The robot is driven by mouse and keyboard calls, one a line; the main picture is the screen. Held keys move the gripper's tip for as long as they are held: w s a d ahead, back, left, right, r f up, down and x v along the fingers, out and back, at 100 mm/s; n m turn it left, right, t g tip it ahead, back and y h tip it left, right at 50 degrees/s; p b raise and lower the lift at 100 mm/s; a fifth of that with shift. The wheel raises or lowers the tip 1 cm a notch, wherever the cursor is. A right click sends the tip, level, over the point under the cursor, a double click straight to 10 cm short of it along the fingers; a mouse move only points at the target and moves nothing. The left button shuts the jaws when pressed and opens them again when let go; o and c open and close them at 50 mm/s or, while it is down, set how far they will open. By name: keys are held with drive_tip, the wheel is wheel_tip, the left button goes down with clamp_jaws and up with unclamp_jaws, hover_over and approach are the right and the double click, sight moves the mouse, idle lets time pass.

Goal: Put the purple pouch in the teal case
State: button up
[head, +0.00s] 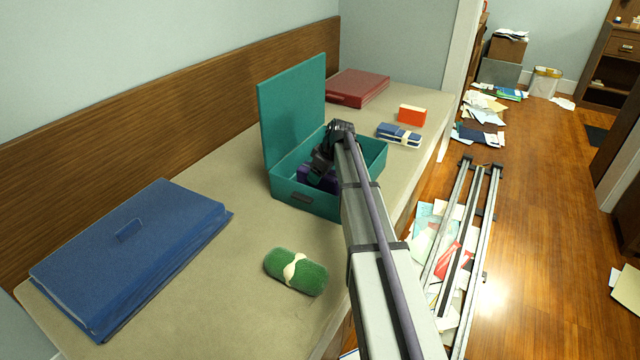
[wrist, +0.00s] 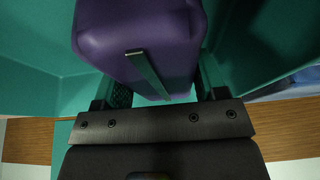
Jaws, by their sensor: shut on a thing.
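The teal case (head: 282,199) stands open on the counter, its lid (head: 291,108) raised upright at the back left. The purple pouch (head: 306,178) is inside the case's walls in the head view, mostly hidden by my gripper and arm. In the wrist view the pouch (wrist: 140,45) fills the top middle, with a dark strip across it. My gripper (head: 322,172) reaches down into the case. In the wrist view my gripper (wrist: 160,98) has its fingers on either side of the pouch, shut on it. Whether the pouch touches the case floor cannot be told.
A large blue case (head: 130,255) lies at the front left. A green roll with a cream band (head: 283,266) lies in front of the teal case. A dark red case (head: 357,87), an orange box (head: 411,116) and a blue bundle (head: 392,134) lie behind and right.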

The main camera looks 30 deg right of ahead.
drive_tip(key=shift+f+p, duration=0.2)
drive_tip(key=shift+p, duration=0.1)
drive_tip(key=shift+f, duration=0.25)
drive_tip(key=o, duration=1)
drive_tip(key=shift+r, duration=0.1)
drive_tip(key=p+v, duration=0.5)
drive_tip(key=v, duration=0.1)
drive_tip(key=p+v, duration=0.6)
drive_tip(key=shift+s+a+r, duration=0.15)
drive_tip(key=shift+a, duration=0.05)
drive_tip(key=s+a+f+m+g+h, duration=0.1)
drive_tip(key=s+a+m+g+h, duration=0.45)
drive_tip(key=s+a, duration=2)
drive_tip(key=r+y+p, duration=0.1)
drive_tip(key=r+p, duration=0.6)
drive_tip(key=d+r+m+t+y+p, duration=0.1)
drive_tip(key=r+p, duration=0.6)
drive_tip(key=d+r+t+y+p, duration=0.1)
drive_tip(key=r+p, duration=0.6)
drive_tip(key=p, duration=0.1)
drive_tip(key=shift+s+r+m, duration=0.25)
drive_tip(key=shift+s+r, duration=0.05)
drive_tip(key=shift+r, duration=0.1)
